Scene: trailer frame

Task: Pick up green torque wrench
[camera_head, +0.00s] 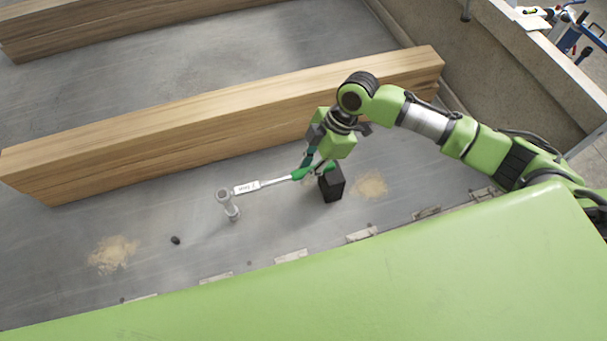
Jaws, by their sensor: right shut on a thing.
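The green torque wrench (265,184) has a green handle and a silver shaft. It lies roughly level, its head end at a grey upright post or socket (229,206) on the left and its handle end above a black block (332,184). My right gripper (309,164) reaches down from the right and is shut on the wrench at its green handle. I cannot tell whether the handle touches the black block. My left gripper is not in view.
A long wooden beam (190,128) lies behind the wrench, and another beam (110,22) lies farther back. Sawdust piles (113,254) and a small dark object (175,240) lie on the grey trailer floor (110,215). A trailer side wall (530,70) stands at the right.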

